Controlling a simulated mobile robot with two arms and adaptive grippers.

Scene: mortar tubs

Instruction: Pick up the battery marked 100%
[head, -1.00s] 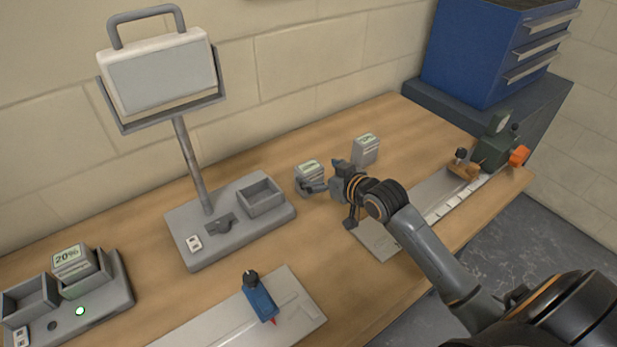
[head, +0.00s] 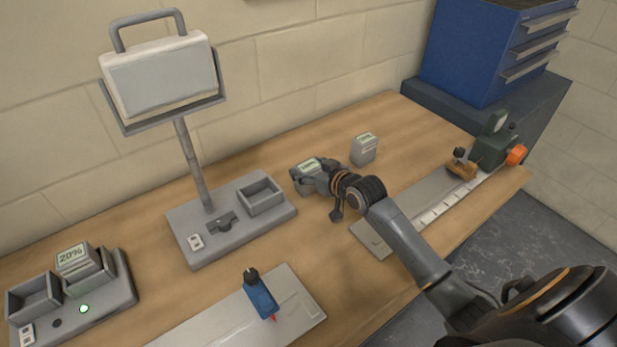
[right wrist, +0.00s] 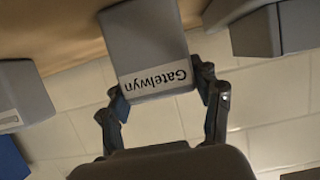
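A grey battery (head: 299,184) with a green-edged display on top stands on the bench right of the stand. Its display is too small to read surely. My right gripper (head: 318,184) is at this battery. In the right wrist view the battery (right wrist: 150,50) shows a "Gatelwyn" label, and the fingers of my right gripper (right wrist: 162,92) are spread on either side of its near end; firm contact is not clear. A second battery (head: 363,152) stands farther back right, its display also unreadable. A battery marked 20% (head: 75,260) sits in the charger at left. My left gripper is out of view.
The stand base (head: 230,240) with an empty tray (head: 262,196) is left of my right gripper. A grey plate (head: 290,335) with a blue tool (head: 260,298) lies in front. A measuring fixture (head: 440,190) lies at right. Bare bench surrounds the second battery.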

